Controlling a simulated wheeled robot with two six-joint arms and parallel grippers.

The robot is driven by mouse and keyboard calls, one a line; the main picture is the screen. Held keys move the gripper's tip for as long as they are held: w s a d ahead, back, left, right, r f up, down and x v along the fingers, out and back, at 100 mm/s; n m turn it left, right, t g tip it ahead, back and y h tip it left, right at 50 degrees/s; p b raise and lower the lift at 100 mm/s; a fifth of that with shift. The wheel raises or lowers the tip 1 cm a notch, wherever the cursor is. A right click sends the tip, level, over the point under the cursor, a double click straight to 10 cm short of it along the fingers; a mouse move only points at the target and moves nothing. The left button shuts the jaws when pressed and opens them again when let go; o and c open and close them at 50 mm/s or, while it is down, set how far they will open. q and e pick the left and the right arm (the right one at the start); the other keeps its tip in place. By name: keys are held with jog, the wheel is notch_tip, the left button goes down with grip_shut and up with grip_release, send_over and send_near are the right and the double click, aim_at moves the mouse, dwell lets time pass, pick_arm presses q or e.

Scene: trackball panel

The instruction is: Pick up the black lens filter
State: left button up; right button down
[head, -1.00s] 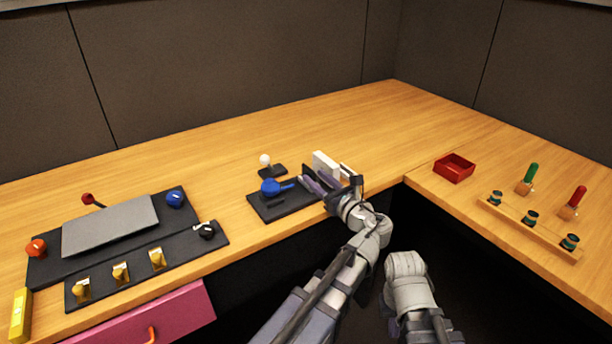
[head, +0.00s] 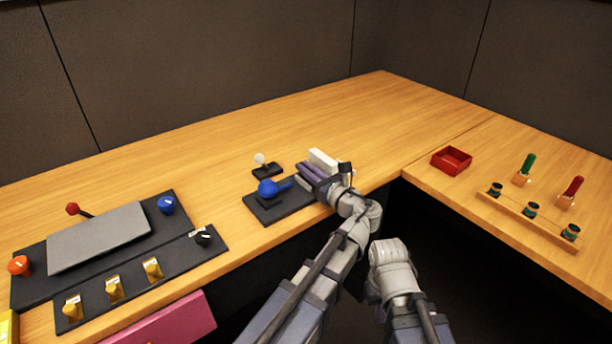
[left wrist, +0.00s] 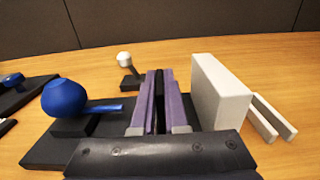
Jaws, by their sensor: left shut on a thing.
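My left gripper (head: 310,174) is over the right part of a black panel on the wooden desk. In the left wrist view its two purple fingers (left wrist: 160,98) are closed on a thin, upright black piece, which I take to be the black lens filter (left wrist: 159,90). The fingers cover most of it, and I cannot tell whether it still touches the panel. Part of my right arm shows at the lower middle of the head view, but its gripper does not.
A blue trackball (head: 268,187) sits on the black panel (head: 290,206), left of the fingers. A white block (left wrist: 221,92) stands close on their right. A white-knobbed joystick (head: 262,162) is behind. A red tray (head: 452,160) sits on the right desk.

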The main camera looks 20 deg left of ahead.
pick_arm(q)
grip_shut()
notch_tip(320, 180, up, 10)
jog(key=p, duration=1)
